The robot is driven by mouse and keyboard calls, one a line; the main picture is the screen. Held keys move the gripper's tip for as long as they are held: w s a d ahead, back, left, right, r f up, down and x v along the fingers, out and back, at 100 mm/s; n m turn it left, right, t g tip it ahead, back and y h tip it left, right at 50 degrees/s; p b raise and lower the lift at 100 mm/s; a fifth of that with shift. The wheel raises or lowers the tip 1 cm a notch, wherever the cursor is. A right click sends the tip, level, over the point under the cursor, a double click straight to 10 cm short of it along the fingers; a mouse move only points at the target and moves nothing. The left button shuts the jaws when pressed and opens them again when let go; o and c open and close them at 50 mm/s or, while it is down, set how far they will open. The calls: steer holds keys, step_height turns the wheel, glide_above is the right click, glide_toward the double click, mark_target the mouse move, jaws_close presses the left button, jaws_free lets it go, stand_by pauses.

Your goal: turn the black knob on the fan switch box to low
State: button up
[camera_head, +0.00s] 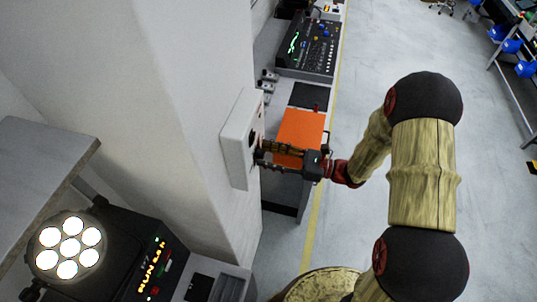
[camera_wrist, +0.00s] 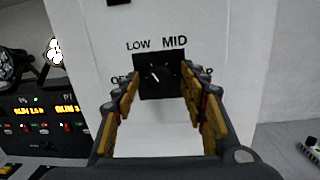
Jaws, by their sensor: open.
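The white fan switch box (camera_head: 237,140) is fixed to the pillar, and its face fills the middle of the wrist view (camera_wrist: 225,30). Its black knob (camera_wrist: 157,75) sits on a black square plate; the white mark leans to the upper left, roughly toward LOW. LOW and MID are printed above it; other labels are partly hidden by my fingers. My gripper (camera_head: 261,156) is open and close to the box face. In the wrist view its fingers (camera_wrist: 162,82) appear on either side of the knob; I cannot tell whether they touch it.
A lit par can (camera_head: 70,247) and a console with an orange display (camera_head: 150,270) are at lower left. Beyond the box are an orange panel (camera_head: 301,130) and a mixing desk (camera_head: 308,47). The floor to the right (camera_head: 490,190) is open.

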steer(key=v, duration=1.2)
stand_by(0.5)
